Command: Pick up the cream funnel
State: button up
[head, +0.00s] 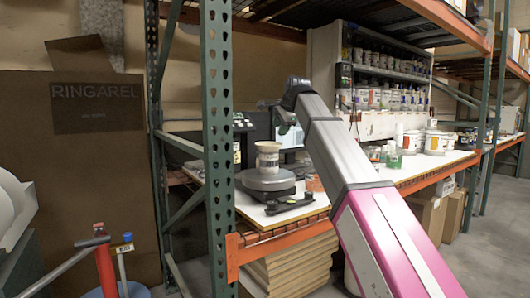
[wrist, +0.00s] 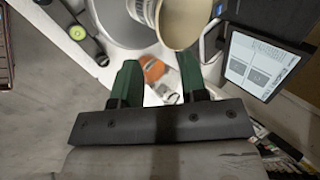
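The cream funnel (head: 268,147) sits on top of a pale labelled container (head: 268,161) on a round grey device on the rack's white worktop. In the wrist view, the cream funnel (wrist: 184,22) is at the top edge, partly cut off, its wide mouth facing the camera. My gripper (wrist: 157,62) is open, with two green fingers spread and nothing held between them. The fingertips are short of the funnel and apart from it in the picture. In the head view my arm reaches in from the lower right; its fingers cannot be made out.
The round grey device (head: 264,180) stands near the worktop's front edge. A monitor (head: 289,135) is behind it, also seen as a lit screen (wrist: 257,66). A green rack post (head: 218,150) stands at left. An orange item (wrist: 152,69) lies below my fingers. Tubs (head: 412,141) stand farther right.

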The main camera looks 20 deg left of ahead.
jog(key=x, duration=1)
jog(key=shift+w+d+f, duration=0.1)
jog(key=shift+w+f, duration=0.2)
jog(key=shift+w, duration=0.05)
grip_shut()
